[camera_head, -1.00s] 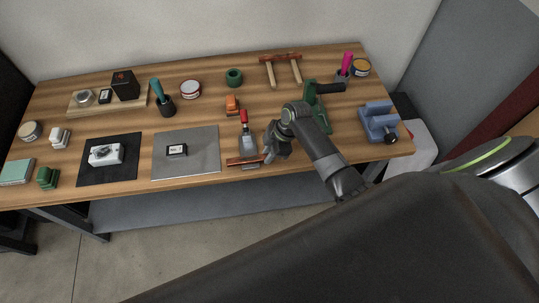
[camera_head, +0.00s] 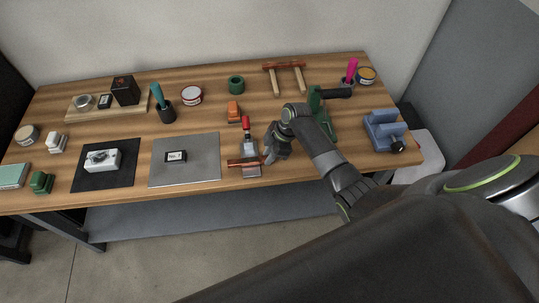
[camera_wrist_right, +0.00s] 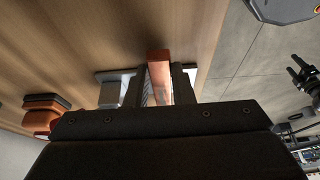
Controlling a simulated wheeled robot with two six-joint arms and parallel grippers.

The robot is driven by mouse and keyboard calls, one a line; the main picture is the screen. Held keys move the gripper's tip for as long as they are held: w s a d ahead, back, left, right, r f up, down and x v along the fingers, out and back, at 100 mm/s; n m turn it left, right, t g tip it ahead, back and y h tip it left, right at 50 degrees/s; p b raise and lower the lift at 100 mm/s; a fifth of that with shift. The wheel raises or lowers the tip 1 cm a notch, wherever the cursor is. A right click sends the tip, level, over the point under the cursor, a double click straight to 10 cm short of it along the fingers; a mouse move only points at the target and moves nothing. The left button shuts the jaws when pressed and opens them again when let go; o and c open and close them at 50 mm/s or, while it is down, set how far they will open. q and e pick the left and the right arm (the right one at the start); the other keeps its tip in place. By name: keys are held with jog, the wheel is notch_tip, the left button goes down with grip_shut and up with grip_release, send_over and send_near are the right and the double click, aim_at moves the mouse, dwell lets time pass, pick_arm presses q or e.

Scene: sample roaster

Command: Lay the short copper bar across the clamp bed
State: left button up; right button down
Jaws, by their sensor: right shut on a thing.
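The short copper bar (camera_head: 242,162) is reddish-brown and lies crosswise over the front grey part of the clamp bed (camera_head: 252,172). The clamp has a red handle (camera_head: 246,122) pointing to the back. My right gripper (camera_head: 267,157) is at the bar's right end, just right of the clamp. In the right wrist view its two dark fingers (camera_wrist_right: 160,88) are shut on the copper bar (camera_wrist_right: 159,68), with grey clamp plate (camera_wrist_right: 113,92) showing beside them. I cannot tell whether the bar touches the bed. My left gripper is not in view.
A green tool (camera_head: 322,115) and a blue vise (camera_head: 384,130) stand to the right. The table's front edge is close.

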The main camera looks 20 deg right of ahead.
jog(key=shift+f, duration=0.3)
dwell(0.4)
jog(key=c, duration=1.2)
grip_release()
jog(key=shift+o, duration=0.2)
jog(key=shift+f, duration=0.1)
jog(key=v, duration=1.7)
jog(key=shift+r+b, duration=0.3)
jog(key=shift+b, duration=0.1)
jog(key=shift+s+f, duration=0.1)
jog(key=shift+s, duration=0.05)
